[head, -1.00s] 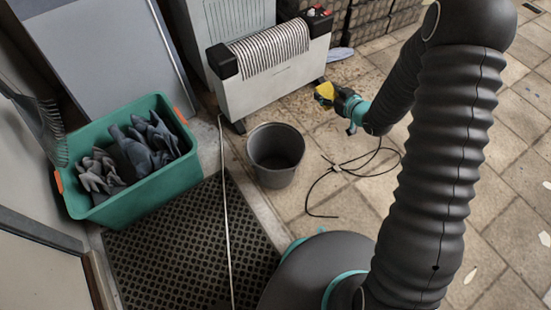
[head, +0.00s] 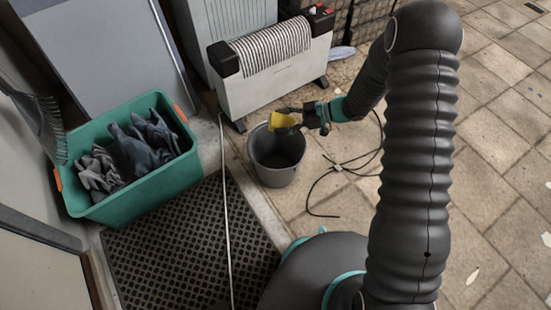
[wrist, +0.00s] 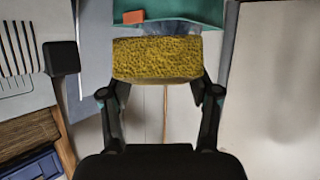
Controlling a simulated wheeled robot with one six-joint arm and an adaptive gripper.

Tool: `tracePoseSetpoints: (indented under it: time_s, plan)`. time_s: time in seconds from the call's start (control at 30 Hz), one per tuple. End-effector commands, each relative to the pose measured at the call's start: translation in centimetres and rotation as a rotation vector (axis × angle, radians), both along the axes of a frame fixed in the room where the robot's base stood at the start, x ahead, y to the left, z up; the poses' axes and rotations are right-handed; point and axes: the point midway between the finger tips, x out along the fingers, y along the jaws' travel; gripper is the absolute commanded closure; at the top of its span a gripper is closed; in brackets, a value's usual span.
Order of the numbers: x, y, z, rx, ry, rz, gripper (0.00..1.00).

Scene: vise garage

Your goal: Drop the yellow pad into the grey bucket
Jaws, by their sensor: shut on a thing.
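The yellow pad (head: 283,121) is held in my gripper (head: 303,116), which is shut on it. In the head view the pad appears over the far part of the mouth of the grey bucket (head: 273,172). The bucket stands upright on the tiled floor, and its inside looks dark. In the wrist view the yellow pad (wrist: 158,60) sits between the two fingertips of my gripper (wrist: 160,88), spanning the gap. The bucket cannot be made out in the wrist view.
A white heater (head: 270,85) stands just behind the bucket. A green crate (head: 150,185) with dark gloves is at left, beside a black perforated mat (head: 185,255). A thin cable (head: 335,180) lies on the floor right of the bucket. Tiled floor at right is mostly clear.

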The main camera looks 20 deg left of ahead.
Motion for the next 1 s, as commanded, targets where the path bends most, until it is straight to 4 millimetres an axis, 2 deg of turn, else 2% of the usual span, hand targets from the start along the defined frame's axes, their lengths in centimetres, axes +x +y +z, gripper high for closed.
tracePoseSetpoints:
  time_s: [0.03,0.4,0.77,0.8,0.9,1.0]
  plan:
    - [0.0,0.0,-0.9,0.000,0.001,0.000,0.62]
    - [0.0,0.0,-4.7,0.000,0.000,-0.002,0.62]
    - [0.0,0.0,-5.0,0.000,0.000,-0.003,0.62]
    - [0.0,0.0,-5.0,0.000,0.000,-0.003,0.34]
    - [0.0,0.0,-5.0,0.000,0.000,-0.003,0.09]
    - [0.0,0.0,-5.0,0.000,0.000,-0.002,0.09]
